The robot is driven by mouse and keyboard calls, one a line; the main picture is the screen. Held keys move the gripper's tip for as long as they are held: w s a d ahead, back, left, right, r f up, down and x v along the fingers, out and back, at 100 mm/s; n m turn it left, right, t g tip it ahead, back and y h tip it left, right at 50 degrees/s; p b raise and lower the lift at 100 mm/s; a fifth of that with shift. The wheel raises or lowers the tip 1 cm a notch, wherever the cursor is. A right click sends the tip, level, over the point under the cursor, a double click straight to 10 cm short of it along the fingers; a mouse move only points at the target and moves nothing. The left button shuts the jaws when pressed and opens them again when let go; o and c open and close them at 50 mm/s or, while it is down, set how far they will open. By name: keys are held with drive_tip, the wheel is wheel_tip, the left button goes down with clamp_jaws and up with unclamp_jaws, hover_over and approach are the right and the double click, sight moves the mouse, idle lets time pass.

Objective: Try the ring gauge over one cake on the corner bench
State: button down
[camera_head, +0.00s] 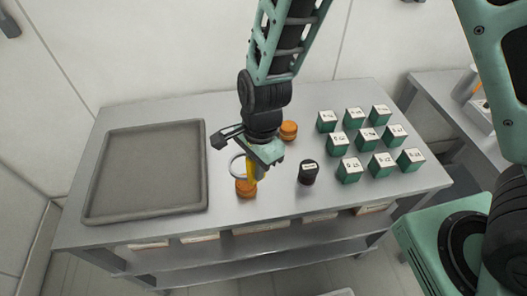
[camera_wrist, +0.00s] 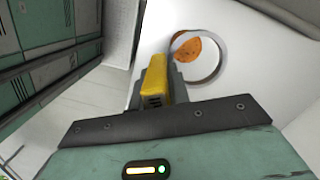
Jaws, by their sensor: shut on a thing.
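My gripper (camera_head: 256,164) is shut on the yellow handle of the ring gauge (camera_head: 235,168). The gauge's grey ring is held above the bench, tilted in the head view. An orange-brown cake (camera_head: 246,188) stands on the bench just below the ring and handle. In the wrist view the ring (camera_wrist: 219,69) shows right of the yellow handle, with the cake (camera_wrist: 190,49) seen partly through its upper left; the ring is not around the cake. A second orange-brown cake (camera_head: 289,130) stands farther back, beside my wrist. The grey corner bench (camera_head: 222,214) carries all this.
A dark empty-looking tray (camera_head: 147,171) covers the bench's left part. A black labelled cylinder (camera_head: 308,173) stands right of the near cake. Several green cubes with white labelled tops (camera_head: 349,171) stand in rows at the right. Bare bench lies in front of the cylinder.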

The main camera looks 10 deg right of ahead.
drive_tip(key=shift+f+b, duration=2.7)
drive_tip(key=shift+f, duration=0.15)
drive_tip(key=shift+r+p, duration=0.2)
drive_tip(key=shift+p, duration=0.1)
drive_tip(key=shift+f+b, duration=1.45)
drive_tip(key=shift+f, duration=1)
drive_tip(key=c, duration=0.8)
unclamp_jaws()
drive_tip(key=shift+o, duration=0.2)
drive_tip(key=shift+r, duration=0.15)
drive_tip(key=shift+r+p, duration=3.4)
drive_tip(key=shift+p, duration=0.1)
